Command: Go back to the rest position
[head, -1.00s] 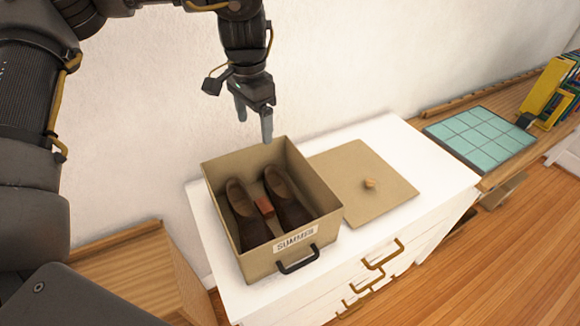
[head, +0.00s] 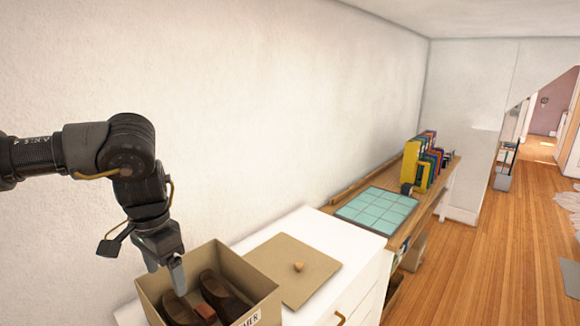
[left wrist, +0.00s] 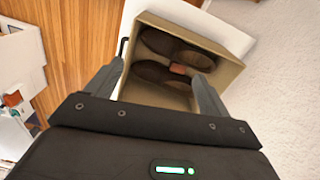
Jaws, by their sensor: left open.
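My left gripper (head: 165,268) is open and empty, pointing down over the near left side of a tan box in the head view. In the left wrist view its two fingers (left wrist: 165,90) stand apart with the box (left wrist: 225,75) beyond them. The box (head: 240,262) is open and holds a pair of brown shoes (head: 222,298) with a small reddish block between them. The shoes also show in the left wrist view (left wrist: 165,72). My right gripper is in neither view.
The box stands on a white dresser (head: 325,232). A tan lid (head: 292,268) with a knob lies beside it. A wooden desk beyond holds a teal gridded mat (head: 375,210) and several binders (head: 424,158). Wooden floor (head: 480,260) lies open at the right.

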